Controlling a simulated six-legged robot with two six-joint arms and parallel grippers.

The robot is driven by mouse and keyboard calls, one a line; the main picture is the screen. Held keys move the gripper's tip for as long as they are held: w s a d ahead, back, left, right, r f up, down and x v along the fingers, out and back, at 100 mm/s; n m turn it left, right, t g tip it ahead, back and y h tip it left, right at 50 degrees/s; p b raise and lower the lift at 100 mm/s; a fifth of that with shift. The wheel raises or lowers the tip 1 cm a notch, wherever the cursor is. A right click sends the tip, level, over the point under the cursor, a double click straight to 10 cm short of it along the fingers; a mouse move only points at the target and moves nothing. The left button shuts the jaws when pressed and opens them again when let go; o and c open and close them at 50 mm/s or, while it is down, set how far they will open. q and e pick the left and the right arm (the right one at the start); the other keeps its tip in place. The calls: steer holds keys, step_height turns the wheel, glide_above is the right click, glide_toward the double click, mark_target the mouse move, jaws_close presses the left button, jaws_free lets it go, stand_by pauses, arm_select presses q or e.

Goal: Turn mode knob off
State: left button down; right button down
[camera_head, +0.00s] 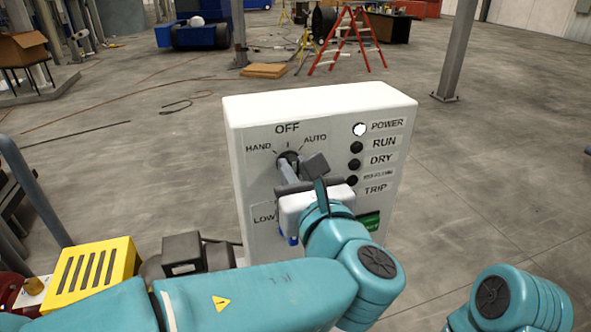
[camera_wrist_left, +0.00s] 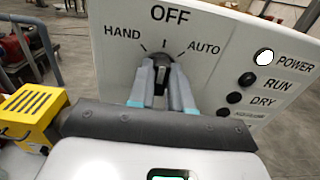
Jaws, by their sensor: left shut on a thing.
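The mode knob (camera_head: 289,156) is a dark knob on the white control panel (camera_head: 250,112), below the OFF mark, with HAND to its left and AUTO to its right. My left gripper (camera_head: 292,168) is shut on the knob, its grey fingers on either side. In the left wrist view, the fingers (camera_wrist_left: 162,84) hold the knob (camera_wrist_left: 161,62) just under the OFF tick. The knob looks about upright, toward OFF, but the fingers hide part of it. My right gripper is out of view; only part of my right arm shows at the lower right.
The POWER lamp (camera_head: 359,129) is white and the lamps below it are dark. A yellow slotted box (camera_head: 92,274) stands left of the panel. Open floor lies to the right.

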arm_select(q)
steer(key=c, duration=1)
jaws_free()
steer(key=shift+c, duration=0.2)
steer(key=v, duration=1.6)
steer(key=shift+s, duration=0.1)
